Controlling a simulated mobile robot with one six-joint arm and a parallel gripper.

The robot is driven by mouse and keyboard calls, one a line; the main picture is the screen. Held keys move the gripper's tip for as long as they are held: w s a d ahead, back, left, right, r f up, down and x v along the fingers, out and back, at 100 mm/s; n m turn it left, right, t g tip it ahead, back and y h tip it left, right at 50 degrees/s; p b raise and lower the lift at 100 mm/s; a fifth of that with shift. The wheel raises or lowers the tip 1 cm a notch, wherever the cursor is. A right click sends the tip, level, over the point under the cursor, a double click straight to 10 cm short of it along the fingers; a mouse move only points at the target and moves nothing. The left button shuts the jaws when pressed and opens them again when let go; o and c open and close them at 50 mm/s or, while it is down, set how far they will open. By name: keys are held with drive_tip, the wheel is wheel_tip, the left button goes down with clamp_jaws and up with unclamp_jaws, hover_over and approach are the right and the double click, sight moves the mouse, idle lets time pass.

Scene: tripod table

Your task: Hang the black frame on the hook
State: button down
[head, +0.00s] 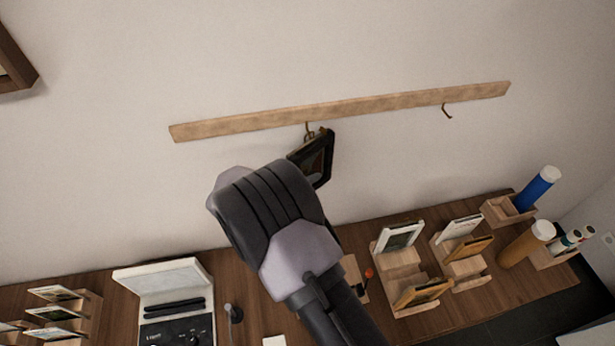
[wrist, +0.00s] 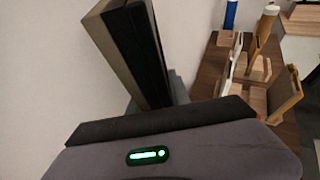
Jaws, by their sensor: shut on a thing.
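The black frame (head: 322,160) is tilted against the wall, just below the wooden rail, and partly hidden behind my wrist. A small hanger at its top edge is close beside the left hook (head: 308,129); I cannot tell whether it is around the hook or only near it. A second hook (head: 447,111) on the rail's right part is bare. In the wrist view the frame (wrist: 150,50) rises edge-on from my gripper (wrist: 165,108), which is shut on it. The fingertips are hidden in the head view.
The wooden rail (head: 400,103) runs across the wall. Below, a brown desk (head: 365,235) carries several stands with small frames, a white-lidded box (head: 165,280), a blue tube (head: 537,188) and a tan tube (head: 525,245).

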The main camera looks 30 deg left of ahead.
idle(0.4)
drive_tip(key=c, duration=1.1)
unclamp_jaws()
drive_tip(key=shift+s, duration=0.1)
